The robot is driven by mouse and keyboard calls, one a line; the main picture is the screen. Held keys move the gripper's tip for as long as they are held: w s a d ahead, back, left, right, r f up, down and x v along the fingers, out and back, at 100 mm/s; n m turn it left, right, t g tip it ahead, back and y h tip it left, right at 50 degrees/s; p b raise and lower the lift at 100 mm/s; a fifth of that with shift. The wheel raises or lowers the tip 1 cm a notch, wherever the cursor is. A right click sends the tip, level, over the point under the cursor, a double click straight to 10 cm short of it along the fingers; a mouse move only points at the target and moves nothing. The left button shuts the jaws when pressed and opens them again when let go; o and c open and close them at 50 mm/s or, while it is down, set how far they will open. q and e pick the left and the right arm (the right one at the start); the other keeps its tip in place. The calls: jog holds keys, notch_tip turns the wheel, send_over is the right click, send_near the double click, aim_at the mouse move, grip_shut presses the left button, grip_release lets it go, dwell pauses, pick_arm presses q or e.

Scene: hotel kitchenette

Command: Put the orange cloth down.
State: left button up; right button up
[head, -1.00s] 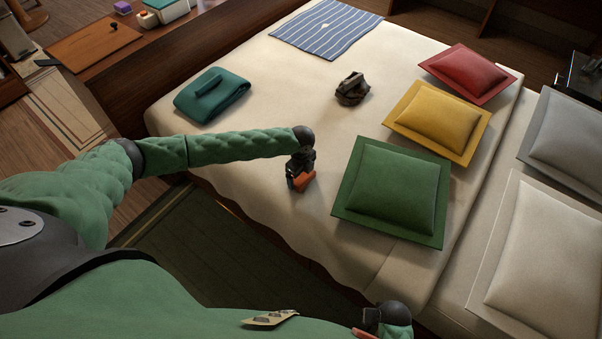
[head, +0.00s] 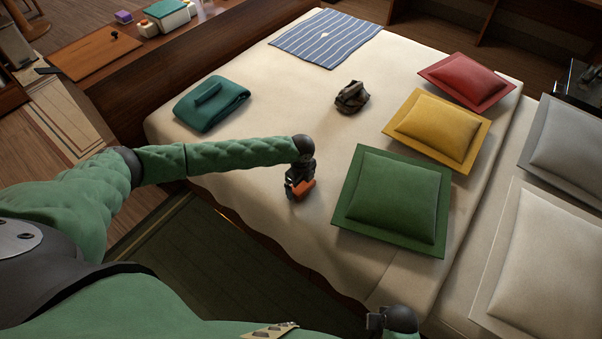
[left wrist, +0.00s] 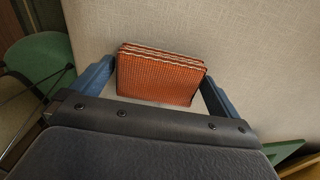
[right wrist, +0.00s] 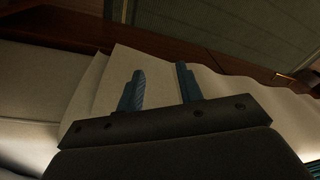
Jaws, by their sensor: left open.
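The orange cloth (left wrist: 160,76) is a folded, ribbed bundle. In the left wrist view it lies between the two spread blue fingers of my left gripper (left wrist: 158,88), with a gap on the right side. In the head view the cloth (head: 307,187) shows as a small orange patch low at the bed surface, partly hidden by my left gripper (head: 298,190). My left gripper is open around it. My right gripper (right wrist: 160,86) is open and empty near the bed's front edge; it also shows at the bottom of the head view (head: 376,322).
The cream bed (head: 250,215) is clear around the cloth. A green cushion (head: 390,200) lies to the right, with yellow (head: 435,128) and red (head: 467,80) ones behind. A teal folded cloth (head: 212,103), dark crumpled item (head: 351,97) and striped cloth (head: 325,38) lie farther back.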

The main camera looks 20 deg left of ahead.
pick_arm(q)
jog(key=r, duration=0.2)
jog(key=r+b, duration=0.1)
jog(key=r, duration=0.1)
jog(key=r+b, duration=0.1)
jog(key=r, duration=0.1)
jog(key=shift+w+r, duration=0.15)
jog(key=shift+w, duration=0.1)
jog(key=shift+r, duration=0.65)
pick_arm(e)
notch_tip(320, 180, up, 10)
jog(key=shift+a+f, duration=0.15)
jog(key=shift+a, duration=0.05)
jog(key=shift+s, duration=0.15)
